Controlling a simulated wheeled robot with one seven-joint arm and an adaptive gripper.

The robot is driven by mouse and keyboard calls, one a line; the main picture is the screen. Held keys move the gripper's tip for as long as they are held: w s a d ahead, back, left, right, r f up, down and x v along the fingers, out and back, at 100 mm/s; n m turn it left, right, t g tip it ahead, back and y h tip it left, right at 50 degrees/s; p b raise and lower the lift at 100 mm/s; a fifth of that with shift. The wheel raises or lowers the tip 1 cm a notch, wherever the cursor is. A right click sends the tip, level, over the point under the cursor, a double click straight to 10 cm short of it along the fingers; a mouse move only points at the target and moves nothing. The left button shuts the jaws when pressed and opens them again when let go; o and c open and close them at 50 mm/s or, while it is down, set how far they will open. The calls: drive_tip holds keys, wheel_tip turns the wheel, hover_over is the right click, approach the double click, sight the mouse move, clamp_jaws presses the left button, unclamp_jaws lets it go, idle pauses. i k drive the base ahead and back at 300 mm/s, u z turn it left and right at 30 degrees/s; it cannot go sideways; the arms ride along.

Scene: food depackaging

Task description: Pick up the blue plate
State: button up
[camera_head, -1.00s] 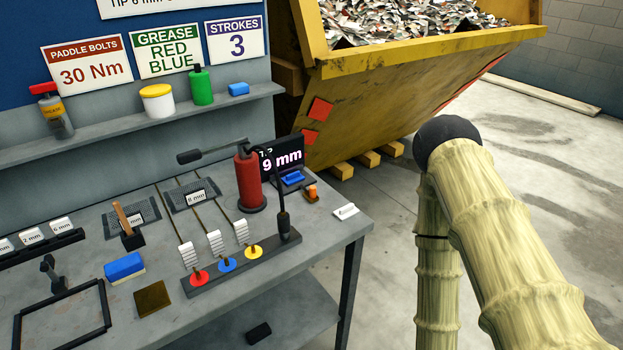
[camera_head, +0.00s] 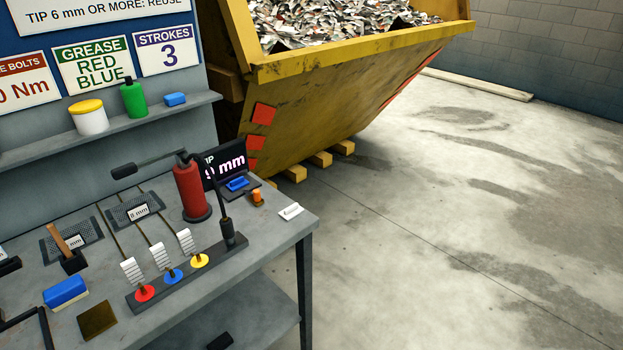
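No plain blue plate stands out. A round blue disc (camera_head: 173,276) sits on a dark bar (camera_head: 214,259) on the workbench, between a red disc (camera_head: 144,293) and a yellow disc (camera_head: 199,261). White ribbed pieces (camera_head: 160,256) and thin rods rise behind the discs. Other blue items are a blue block (camera_head: 65,292) at the bench's left front and a small blue piece (camera_head: 237,184) by the display. I cannot tell which one is the blue plate. My gripper is out of view.
A red cylinder with a lever (camera_head: 190,190) stands behind the bar. A hammer (camera_head: 69,252) and a brown square (camera_head: 97,320) lie on the bench (camera_head: 270,250). A yellow skip (camera_head: 330,105) full of scraps stands behind. The concrete floor at right is clear.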

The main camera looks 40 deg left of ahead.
sight(239, 183)
drive_tip(key=z, duration=0.3)
drive_tip(key=k, duration=1.05)
drive_tip(key=u, duration=1.45)
drive_tip(key=i, duration=0.35)
drive_tip(key=u, duration=0.05)
